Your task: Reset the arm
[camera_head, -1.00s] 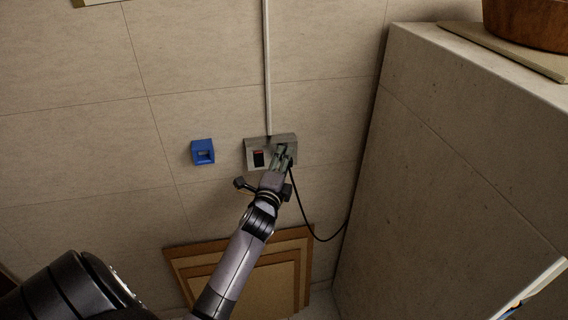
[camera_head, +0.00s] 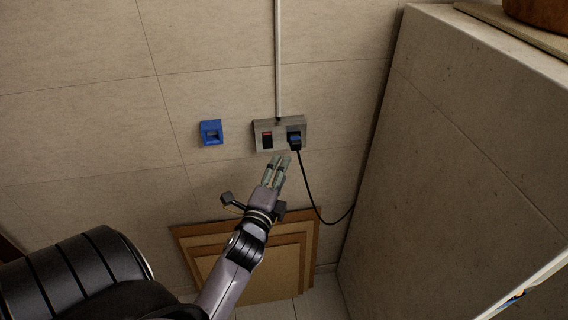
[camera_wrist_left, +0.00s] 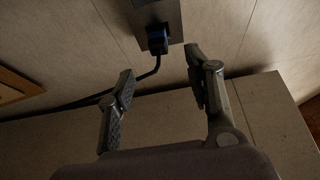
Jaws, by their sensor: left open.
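My left gripper (camera_head: 277,164) is open and empty in the head view, just below and in front of the wall outlet box (camera_head: 262,147). A blue plug (camera_head: 295,141) sits in the right side of the box, with a black cable hanging from it. In the left wrist view, the two fingers of my left gripper (camera_wrist_left: 160,85) stand wide apart. The outlet box (camera_wrist_left: 166,13) shows partly at the top edge. My right gripper is not in view.
A blue holder (camera_head: 211,132) is on the wall left of the box. A red-marked switch (camera_head: 267,140) is on the box's left half. Brown framed boards (camera_head: 300,238) lean against the wall below. A stone block (camera_head: 450,150) stands at right. The black cable (camera_head: 311,201) droops towards it.

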